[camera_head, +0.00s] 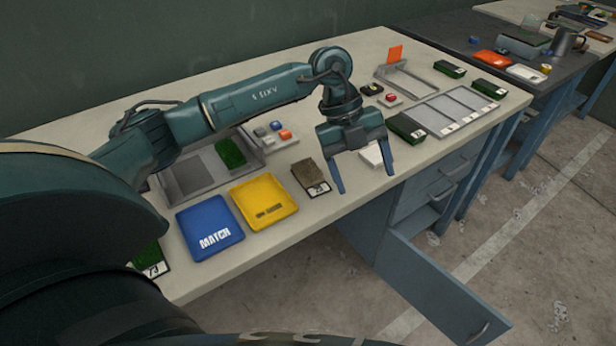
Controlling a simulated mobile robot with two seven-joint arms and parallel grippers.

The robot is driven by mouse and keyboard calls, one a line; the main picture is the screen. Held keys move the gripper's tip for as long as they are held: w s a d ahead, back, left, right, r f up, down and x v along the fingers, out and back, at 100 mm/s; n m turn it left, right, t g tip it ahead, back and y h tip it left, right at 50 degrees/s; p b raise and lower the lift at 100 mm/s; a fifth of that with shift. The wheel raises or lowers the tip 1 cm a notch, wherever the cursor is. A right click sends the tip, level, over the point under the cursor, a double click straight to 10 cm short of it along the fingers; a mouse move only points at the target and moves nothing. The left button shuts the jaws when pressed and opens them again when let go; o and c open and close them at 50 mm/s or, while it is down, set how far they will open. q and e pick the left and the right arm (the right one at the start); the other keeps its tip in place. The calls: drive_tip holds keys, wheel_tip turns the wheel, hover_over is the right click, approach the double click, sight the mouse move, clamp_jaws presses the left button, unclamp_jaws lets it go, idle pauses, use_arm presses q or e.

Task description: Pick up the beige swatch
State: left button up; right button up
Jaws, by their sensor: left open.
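A tan-brown turf swatch (309,174), the beige one as far as I can tell, lies near the table's front edge with a white number label at its front. My left gripper (365,181) hangs open and empty over the front edge, pointing down, just right of this swatch. The swatch is not between its fingers. A small white block (372,155) lies behind the gripper and shows between the fingers. My right gripper is not in view.
A yellow tray (262,218) and a blue MATCH tray (222,256) stand left of the swatch. Green swatches, one a dark one (406,127), lie around a grey compartment tray (437,125). A cabinet door (440,290) hangs open below the table.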

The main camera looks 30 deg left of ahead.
use_arm(q)
drive_tip(key=w+a+r+n+t+y, duration=0.1)
drive_tip(key=a+r+n+y, duration=0.15)
drive_tip(key=a, duration=0.35)
drive_tip(key=w+a+r+n+y, duration=0.1)
drive_tip(key=w+a+r+y, duration=0.15)
drive_tip(key=a, duration=0.45)
hover_over(310, 173)
drive_tip(key=shift+n+y, duration=0.25)
drive_tip(key=shift+y, duration=0.05)
drive_tip(key=f, duration=0.7)
drive_tip(key=shift+w, duration=0.25)
drive_tip(key=shift+s+f+p, duration=0.2)
drive_tip(key=shift+f+p, duration=0.4)
drive_tip(key=shift+f, duration=2.35)
drive_tip(key=shift+c, duration=0.4)
drive_tip(key=c, duration=0.9)
drive_tip(key=shift+c, duration=0.2)
